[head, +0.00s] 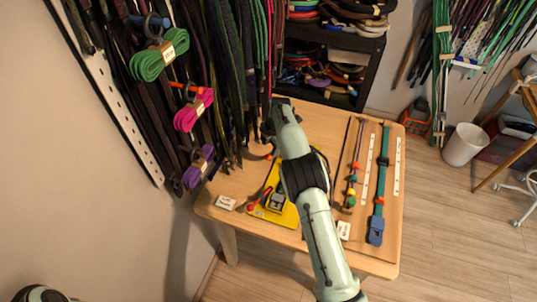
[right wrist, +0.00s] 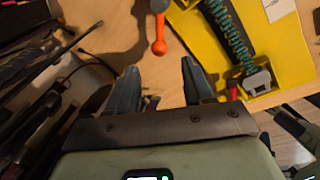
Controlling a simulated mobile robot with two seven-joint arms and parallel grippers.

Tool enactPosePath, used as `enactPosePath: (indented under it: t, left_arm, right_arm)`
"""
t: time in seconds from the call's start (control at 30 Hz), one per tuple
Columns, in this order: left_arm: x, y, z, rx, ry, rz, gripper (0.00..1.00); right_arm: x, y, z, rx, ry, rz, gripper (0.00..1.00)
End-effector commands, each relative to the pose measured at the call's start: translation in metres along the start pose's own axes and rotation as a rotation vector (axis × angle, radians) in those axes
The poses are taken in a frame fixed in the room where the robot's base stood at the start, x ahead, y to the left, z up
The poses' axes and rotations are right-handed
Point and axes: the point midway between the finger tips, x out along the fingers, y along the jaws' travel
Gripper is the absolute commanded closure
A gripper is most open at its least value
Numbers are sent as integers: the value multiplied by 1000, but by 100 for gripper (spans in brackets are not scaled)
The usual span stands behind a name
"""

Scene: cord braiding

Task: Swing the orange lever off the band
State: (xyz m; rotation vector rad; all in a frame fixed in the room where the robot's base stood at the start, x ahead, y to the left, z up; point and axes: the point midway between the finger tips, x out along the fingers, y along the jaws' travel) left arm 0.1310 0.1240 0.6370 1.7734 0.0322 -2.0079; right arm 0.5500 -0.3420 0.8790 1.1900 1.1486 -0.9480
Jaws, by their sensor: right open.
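The orange lever (right wrist: 159,46) shows in the right wrist view as a rod with a round orange end, beside the yellow board (right wrist: 284,50). A teal braided band (right wrist: 228,32) runs along that board to a grey clamp (right wrist: 258,82). My right gripper (right wrist: 159,67) is open and empty; the lever's ball lies just beyond the gap between its fingertips. I cannot tell whether they touch. In the head view my right arm covers part of the yellow board (head: 282,214), and my right gripper (head: 270,128) is near the hanging cords. My left gripper is not in view.
Dark cords (head: 232,80) hang close to the left of my right gripper. On the table's right side lie a teal strap (head: 381,185) with a blue buckle, a beaded cord (head: 353,180) and white strips. A white label (head: 226,202) lies at the left edge.

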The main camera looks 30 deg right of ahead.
Motion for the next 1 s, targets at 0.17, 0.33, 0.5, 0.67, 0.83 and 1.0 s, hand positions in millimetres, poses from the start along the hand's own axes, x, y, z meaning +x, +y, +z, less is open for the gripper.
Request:
enactPosePath:
  t: [0.17, 0.33, 0.5, 0.67, 0.83, 1.0]
  left_arm:
    - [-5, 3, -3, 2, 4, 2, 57]
    - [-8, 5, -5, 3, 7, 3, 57]
    - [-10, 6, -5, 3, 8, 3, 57]
    - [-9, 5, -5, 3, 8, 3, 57]
    - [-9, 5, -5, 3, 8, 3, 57]
    - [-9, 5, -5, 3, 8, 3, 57]
  right_arm:
    - [36, 1, 0, -1, -2, -1, 49]
    - [57, 1, 0, 0, -2, 0, 49]
    - [66, 1, 0, 0, -1, 2, 49]
    - [67, 1, 0, 0, -1, 2, 49]
    - [67, 1, 0, 0, -1, 2, 71]
    - [66, 1, 0, 0, -1, 1, 100]
